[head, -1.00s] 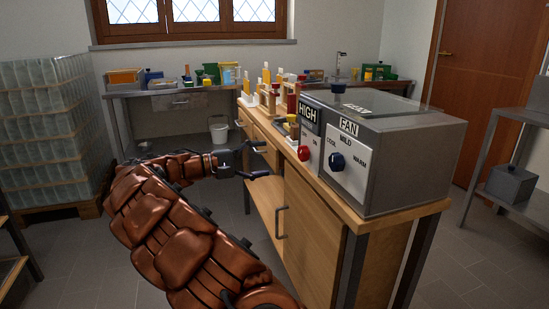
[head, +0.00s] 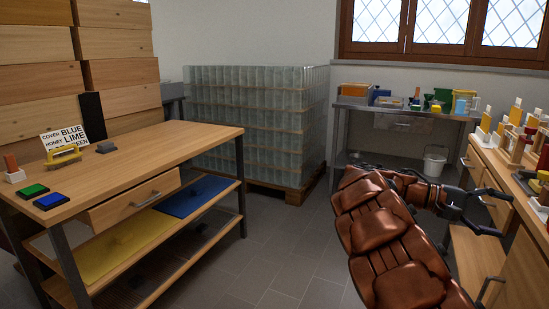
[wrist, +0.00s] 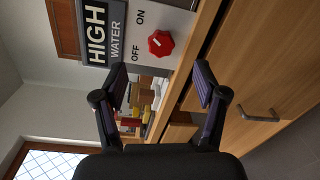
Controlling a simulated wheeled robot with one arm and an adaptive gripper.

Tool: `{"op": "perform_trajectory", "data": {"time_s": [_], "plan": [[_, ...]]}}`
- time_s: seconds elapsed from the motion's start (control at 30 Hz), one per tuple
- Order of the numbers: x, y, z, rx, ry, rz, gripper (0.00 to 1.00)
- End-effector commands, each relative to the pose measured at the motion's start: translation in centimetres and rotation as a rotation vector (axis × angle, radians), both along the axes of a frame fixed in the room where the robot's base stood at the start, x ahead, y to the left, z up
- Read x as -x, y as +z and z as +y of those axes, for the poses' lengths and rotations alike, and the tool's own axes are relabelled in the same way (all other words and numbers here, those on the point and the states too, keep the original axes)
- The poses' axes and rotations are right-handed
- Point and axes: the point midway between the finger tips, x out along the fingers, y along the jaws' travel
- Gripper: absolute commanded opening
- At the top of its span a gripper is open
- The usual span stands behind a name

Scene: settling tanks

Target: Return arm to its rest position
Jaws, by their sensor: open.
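My gripper (head: 489,211) is at the right of the head view, at the end of my reddish-brown padded arm. It is open and empty, with its fingers spread apart beside the front of the wooden workbench (head: 514,262). In the wrist view my gripper (wrist: 161,82) shows two dark fingers with a clear gap between them. Beyond them are a red knob (wrist: 161,43) marked ON and OFF and a HIGH WATER sign (wrist: 97,31). My arm reaches forward and is bent toward the right.
A wooden table (head: 150,150) with a sign and colour pads stands at left. Stacked glass jars (head: 255,125) on a pallet stand behind. A metal bench (head: 400,112) with containers is at the back, a white bucket (head: 434,162) below it. The grey tiled floor (head: 270,250) between is clear.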

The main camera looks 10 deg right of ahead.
Motion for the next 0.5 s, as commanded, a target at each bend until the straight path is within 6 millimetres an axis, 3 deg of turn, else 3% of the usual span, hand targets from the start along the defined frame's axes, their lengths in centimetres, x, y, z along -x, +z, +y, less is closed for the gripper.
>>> {"op": "perform_trajectory", "data": {"time_s": [0.03,0.1,0.3,0.5], "plan": [[1.2,2.2,0.6,-0.025,-0.009,-0.019,0.72],[2.9,3.5,1.5,-0.074,-0.019,-0.050,0.72],[7.3,5.6,4.5,-0.232,-0.034,-0.146,0.72],[11.0,6.4,8.5,-0.409,-0.028,-0.247,0.72]]}}
